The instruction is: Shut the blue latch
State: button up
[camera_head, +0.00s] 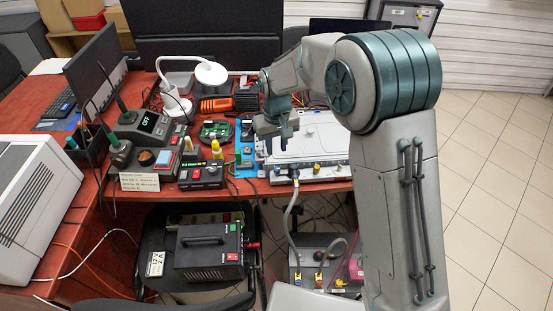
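My gripper (275,140) hangs over the left part of a flat silver-grey unit (310,135) at the table's front right. Its fingers point down; they are small and dark here, and I cannot tell their gap. A grey hose (288,220) runs from there down to a low grey box (308,249) below the table.
My arm covers the right side of the scene. Left of the unit stand a soldering station (147,127), a white lamp (211,74) and a green circuit board (215,129). A black power supply (209,250) sits below the table. The tiled floor at right is clear.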

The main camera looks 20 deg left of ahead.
jog(key=shift+r, duration=2.4)
jog(key=s+d+r+m+t, duration=0.15)
jog(key=s+d+r, duration=0.3)
jog(key=d, duration=0.45)
jog(key=s+d+r+m, duration=0.25)
jog(key=d+r, duration=0.25)
jog(key=d, duration=0.5)
jog(key=s+d+f+m+t, duration=0.1)
jog(key=s+d+m, duration=0.2)
jog(key=s+d, duration=0.8)
jog(key=s, duration=0.3)
